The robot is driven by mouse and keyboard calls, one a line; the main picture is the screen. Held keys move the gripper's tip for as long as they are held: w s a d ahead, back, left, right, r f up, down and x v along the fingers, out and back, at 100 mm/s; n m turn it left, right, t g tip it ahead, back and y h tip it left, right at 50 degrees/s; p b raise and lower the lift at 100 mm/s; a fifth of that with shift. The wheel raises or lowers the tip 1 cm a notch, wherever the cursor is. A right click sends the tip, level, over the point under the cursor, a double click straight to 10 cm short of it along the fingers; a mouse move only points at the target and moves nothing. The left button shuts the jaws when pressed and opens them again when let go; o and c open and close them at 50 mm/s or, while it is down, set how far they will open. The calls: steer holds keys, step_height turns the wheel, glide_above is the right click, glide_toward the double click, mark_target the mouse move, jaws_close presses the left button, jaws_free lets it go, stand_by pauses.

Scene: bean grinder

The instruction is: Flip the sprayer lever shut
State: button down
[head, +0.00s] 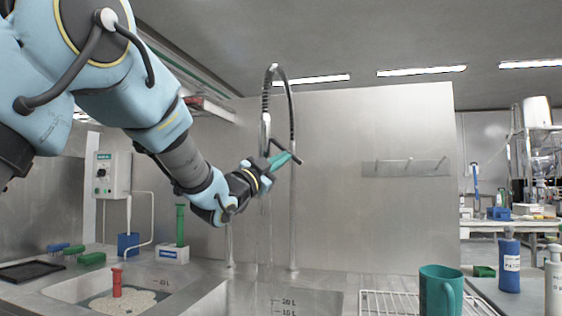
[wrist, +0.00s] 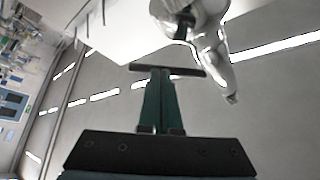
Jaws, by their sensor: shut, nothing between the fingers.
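The chrome sprayer (head: 265,128) hangs upright from a coiled hose above the sink. My gripper (head: 290,158) is just below and right of it in the head view, its green fingers shut and empty with a dark crossbar at their tips. In the wrist view the fingers (wrist: 160,78) point up toward the chrome sprayer body (wrist: 190,12). A pointed chrome arm (wrist: 225,65), seemingly the lever, hangs right of the fingertips. The fingertips look close to the sprayer, but I cannot tell whether they touch. A faint pale streak below the sprayer looks like running water.
A steel sink (head: 255,298) lies below, with a metal backsplash (head: 370,220) behind. A green mug (head: 440,290) stands by a wire rack (head: 385,303) at front right. Blue bottle (head: 510,262) is farther right. A wall-mounted control box (head: 112,174) is at left.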

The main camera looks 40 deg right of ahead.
steer(key=shift+s+d+n+t+b, duration=0.15)
steer(key=shift+s+n+t+b, duration=0.1)
steer(key=shift+n+t+b, duration=0.65)
steer(key=shift+s+d+r+n+t+y+b, duration=0.25)
steer(key=shift+r+n+t+b, duration=0.4)
steer(key=shift+n+t+b, duration=0.65)
steer(key=shift+s+d+r+n+t+y+b, duration=0.15)
steer(key=shift+s+r+n+t+b, duration=0.4)
steer(key=shift+n+b, duration=1.25)
steer(key=shift+s+d+r+n+t+y+b, duration=0.15)
steer(key=shift+r+n+t+b, duration=0.55)
steer(key=shift+n+t+b, duration=0.8)
steer(key=shift+g, duration=0.25)
